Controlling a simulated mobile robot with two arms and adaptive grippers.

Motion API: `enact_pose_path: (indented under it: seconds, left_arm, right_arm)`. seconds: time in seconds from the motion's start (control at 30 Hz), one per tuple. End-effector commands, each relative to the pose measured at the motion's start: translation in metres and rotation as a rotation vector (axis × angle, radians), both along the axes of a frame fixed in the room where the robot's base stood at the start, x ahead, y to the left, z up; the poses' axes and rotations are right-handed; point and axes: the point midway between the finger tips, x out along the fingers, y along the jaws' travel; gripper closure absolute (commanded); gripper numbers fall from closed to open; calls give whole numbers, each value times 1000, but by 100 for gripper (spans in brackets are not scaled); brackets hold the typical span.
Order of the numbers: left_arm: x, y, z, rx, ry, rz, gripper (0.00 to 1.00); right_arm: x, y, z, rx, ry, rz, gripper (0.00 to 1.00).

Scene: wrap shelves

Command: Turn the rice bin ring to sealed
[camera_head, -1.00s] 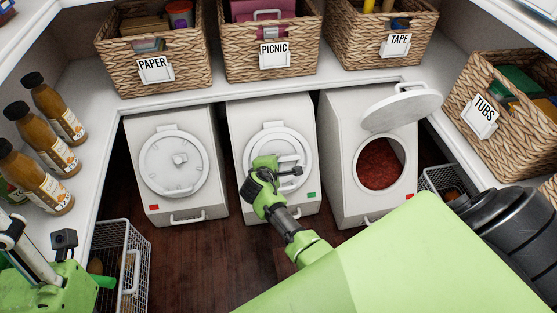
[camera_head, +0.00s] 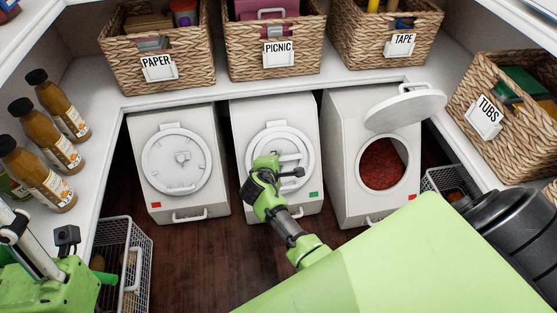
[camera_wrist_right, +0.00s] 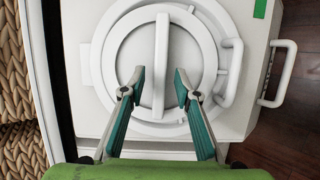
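Three white bins stand under the shelf. The middle bin (camera_head: 300,118) has a round lid ring (camera_head: 307,170) with a raised crossbar and a green mark by its handle; the ring also shows in the right wrist view (camera_wrist_right: 100,55). I see no rice label or contents on the closed bins. My right gripper (camera_head: 280,172) is in front of the middle ring. In the right wrist view its two fingers (camera_wrist_right: 160,80) are apart, one on each side of the crossbar (camera_wrist_right: 161,45), with gaps showing. My left gripper (camera_head: 50,278) is at the bottom left, its fingers unclear.
The left bin (camera_head: 155,128) is closed, with a red mark. The right bin (camera_head: 345,120) has its lid (camera_head: 405,108) raised and red contents. Labelled baskets (camera_head: 160,45) and bottles (camera_head: 62,110) stand on the shelf. A wire basket (camera_head: 133,250) is at the lower left.

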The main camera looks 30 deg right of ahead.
Motion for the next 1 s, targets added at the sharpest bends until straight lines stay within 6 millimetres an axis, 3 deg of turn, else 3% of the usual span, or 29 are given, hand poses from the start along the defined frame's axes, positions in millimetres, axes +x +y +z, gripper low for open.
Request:
enact_pose_path:
  seconds: [0.4,1.0]
  left_arm:
    - [0,0,0,1,0,-1,60]
    - [0,0,0,1,1,-1,60]
  right_arm:
    - [-32,31,31,2,-2,0,71]
    - [-34,33,34,2,0,0,71]
